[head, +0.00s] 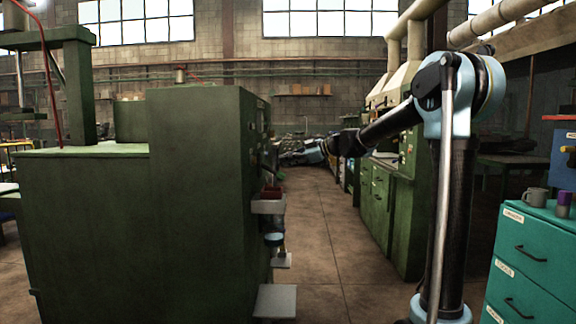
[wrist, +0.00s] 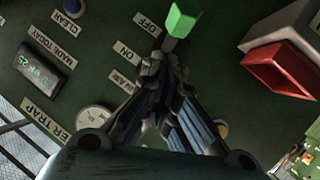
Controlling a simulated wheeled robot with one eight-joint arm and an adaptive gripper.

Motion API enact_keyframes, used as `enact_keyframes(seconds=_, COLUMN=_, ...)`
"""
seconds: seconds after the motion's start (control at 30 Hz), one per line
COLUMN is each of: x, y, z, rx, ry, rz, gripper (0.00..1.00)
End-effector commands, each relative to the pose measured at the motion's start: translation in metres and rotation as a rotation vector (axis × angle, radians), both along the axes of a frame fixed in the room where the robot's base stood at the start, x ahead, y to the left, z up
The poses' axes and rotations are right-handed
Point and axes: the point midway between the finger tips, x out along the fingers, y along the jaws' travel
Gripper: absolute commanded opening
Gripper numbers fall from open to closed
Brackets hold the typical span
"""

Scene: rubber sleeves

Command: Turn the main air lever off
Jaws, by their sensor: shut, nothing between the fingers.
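In the wrist view, a lever with a bright green handle (wrist: 182,19) stands out from a dark green panel, near the OFF label (wrist: 147,23). The ON label (wrist: 127,53) and AIR label (wrist: 123,82) lie below it. My gripper (wrist: 166,62) is shut and empty, its fingertips just below the green handle. The fingers hide the lower part of the lever, and I cannot tell whether they touch it. In the head view my gripper (head: 298,154) is small and far off, by the right face of the green machine; the lever cannot be made out there.
The panel also holds a digital display (wrist: 41,72), a gauge (wrist: 93,119) and a red bin (wrist: 288,70). In the head view the green machine (head: 200,190) stands left, with trays sticking out. Green cabinets (head: 378,190) and a teal drawer unit (head: 530,265) stand right. The aisle floor between is clear.

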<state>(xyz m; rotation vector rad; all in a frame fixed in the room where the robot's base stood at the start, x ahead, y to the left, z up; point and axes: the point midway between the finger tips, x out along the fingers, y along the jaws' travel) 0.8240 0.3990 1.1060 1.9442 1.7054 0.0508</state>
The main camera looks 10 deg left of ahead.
Motion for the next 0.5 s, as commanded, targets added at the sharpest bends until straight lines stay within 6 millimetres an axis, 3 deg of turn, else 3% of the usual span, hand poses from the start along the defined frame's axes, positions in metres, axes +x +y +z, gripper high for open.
enact_keyframes(seconds=0.27, x=0.000, y=-0.002, z=0.002, rx=0.000, ry=0.000, rz=-0.001, gripper=0.00)
enact_keyframes(seconds=0.5, x=-0.009, y=-0.016, z=0.023, rx=0.000, ry=0.001, rz=0.001, gripper=0.00)
